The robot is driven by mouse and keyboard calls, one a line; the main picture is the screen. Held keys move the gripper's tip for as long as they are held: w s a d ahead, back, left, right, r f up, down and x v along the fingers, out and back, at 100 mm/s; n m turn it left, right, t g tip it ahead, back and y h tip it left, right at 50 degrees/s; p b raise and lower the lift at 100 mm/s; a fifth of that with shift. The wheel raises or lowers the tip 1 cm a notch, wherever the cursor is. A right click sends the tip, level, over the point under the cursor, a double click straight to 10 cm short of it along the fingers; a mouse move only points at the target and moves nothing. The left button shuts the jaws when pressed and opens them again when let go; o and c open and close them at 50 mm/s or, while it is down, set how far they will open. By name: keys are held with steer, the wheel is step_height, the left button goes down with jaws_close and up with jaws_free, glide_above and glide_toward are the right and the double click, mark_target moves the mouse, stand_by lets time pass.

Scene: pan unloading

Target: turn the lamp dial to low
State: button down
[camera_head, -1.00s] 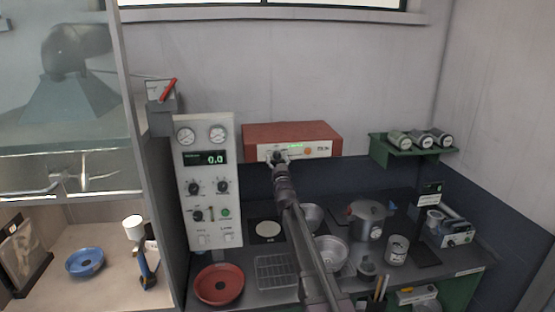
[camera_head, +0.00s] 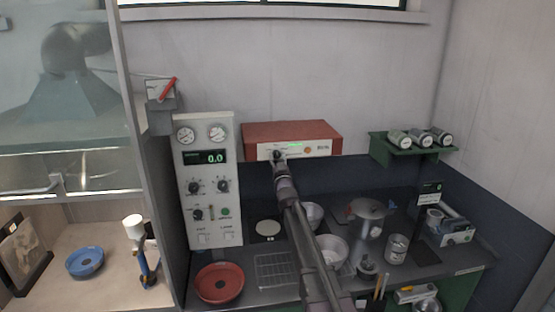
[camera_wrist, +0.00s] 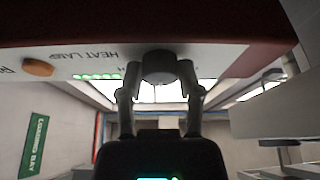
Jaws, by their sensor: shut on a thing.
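The heat lamp (camera_head: 290,132) is a red box on the back wall with a white front panel. Its dark round dial (camera_wrist: 158,66) sits on that panel, left of the green lights in the head view. In the wrist view the panel appears upside down, with "HEAT LAMP" lettering, a row of green lights (camera_wrist: 97,77) and an orange button (camera_wrist: 38,67). My gripper (camera_wrist: 158,78) has one finger on each side of the dial and is shut on it. In the head view my gripper (camera_head: 279,161) hides most of the dial, and its setting marks are not readable.
A control panel (camera_head: 207,227) with gauges and knobs stands left of the lamp. Below my arm are metal bowls (camera_head: 333,250), a lidded pot (camera_head: 368,212), a wire rack (camera_head: 273,271) and a red pan (camera_head: 219,284). A green shelf (camera_head: 403,151) holds jars at right.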

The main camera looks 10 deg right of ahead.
steer(key=n+y, duration=0.1)
steer(key=n, duration=0.2)
steer(key=n+g+y+p, duration=0.1)
steer(key=n, duration=0.2)
steer(key=n+y, duration=0.2)
steer(key=shift+w+d+r+n+p, duration=0.1)
steer(key=shift+d+r+n+p, duration=0.1)
steer(key=shift+r+n+p, duration=0.15)
steer(key=n+g, duration=0.1)
steer(key=n, duration=0.1)
steer(key=n+y+p, duration=0.1)
steer(key=n, duration=0.2)
steer(key=shift+g+y+p, duration=0.3)
steer(key=shift+g, duration=0.1)
steer(key=shift+d+n+g+y, duration=0.1)
steer(key=shift+n+g+y, duration=0.2)
steer(key=shift+n, duration=0.35)
steer(key=shift+f+p, duration=0.1)
steer(key=shift+p, duration=0.2)
steer(key=shift+c, duration=1.3)
jaws_free()
steer(key=shift+f+m+b, duration=0.15)
steer(key=shift+m+b, duration=0.2)
steer(key=shift+m, duration=0.05)
